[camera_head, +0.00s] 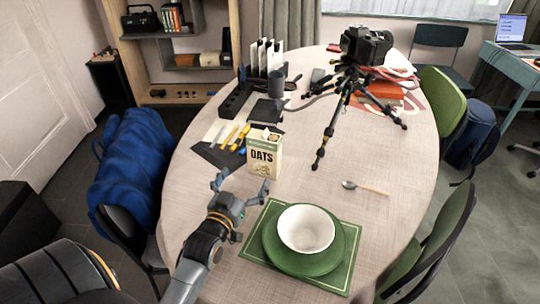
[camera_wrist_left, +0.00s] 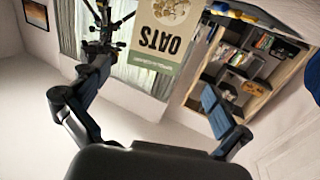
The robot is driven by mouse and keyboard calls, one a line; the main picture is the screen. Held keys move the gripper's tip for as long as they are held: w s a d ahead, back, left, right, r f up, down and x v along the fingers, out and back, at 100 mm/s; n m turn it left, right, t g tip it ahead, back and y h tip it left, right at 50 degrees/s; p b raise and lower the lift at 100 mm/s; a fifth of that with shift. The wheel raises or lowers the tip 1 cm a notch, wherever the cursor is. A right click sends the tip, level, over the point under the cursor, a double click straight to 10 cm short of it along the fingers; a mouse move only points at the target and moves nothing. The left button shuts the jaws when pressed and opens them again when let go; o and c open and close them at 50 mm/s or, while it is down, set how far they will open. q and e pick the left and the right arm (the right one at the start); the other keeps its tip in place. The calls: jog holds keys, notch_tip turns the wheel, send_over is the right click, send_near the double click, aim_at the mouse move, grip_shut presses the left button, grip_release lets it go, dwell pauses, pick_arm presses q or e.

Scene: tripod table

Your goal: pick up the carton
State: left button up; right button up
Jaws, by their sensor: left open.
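The carton (camera_head: 264,153) is a cream and green box marked OATS, standing upright on the table near its middle. In the left wrist view the carton (camera_wrist_left: 165,30) shows upside down at the top, partly cut off by the frame edge, beyond and between the fingers. My left gripper (camera_head: 240,187) is open and empty, in front of and a little left of the carton, apart from it. Its two spread fingers also show in the left wrist view (camera_wrist_left: 155,105). My right gripper is not in view.
A white bowl (camera_head: 306,229) on a green plate (camera_head: 270,252) and placemat (camera_head: 342,282) sits right of my gripper. A spoon (camera_head: 365,187) lies to the right. A black tripod with camera (camera_head: 366,45) stands behind. Tools (camera_head: 229,135) on a dark mat lie left of the carton.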

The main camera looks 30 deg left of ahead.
aim_at(261, 150)
pick_arm(q)
jog(key=x, duration=0.5)
jog(key=shift+w+r, duration=0.2)
jog(key=shift+r, duration=0.1)
jog(key=x, duration=0.4)
jog(key=shift+w+r+p, duration=0.15)
jog(key=shift+w+p, duration=0.05)
jog(key=shift+p, duration=0.15)
jog(key=shift+x, duration=1.2)
jog(key=shift+w, duration=0.5)
jog(key=c, duration=1)
jog(key=shift+c, duration=0.8)
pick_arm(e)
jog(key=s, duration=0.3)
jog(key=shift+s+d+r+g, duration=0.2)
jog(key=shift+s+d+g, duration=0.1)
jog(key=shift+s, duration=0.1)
pick_arm(q)
jog(key=shift+r, duration=0.1)
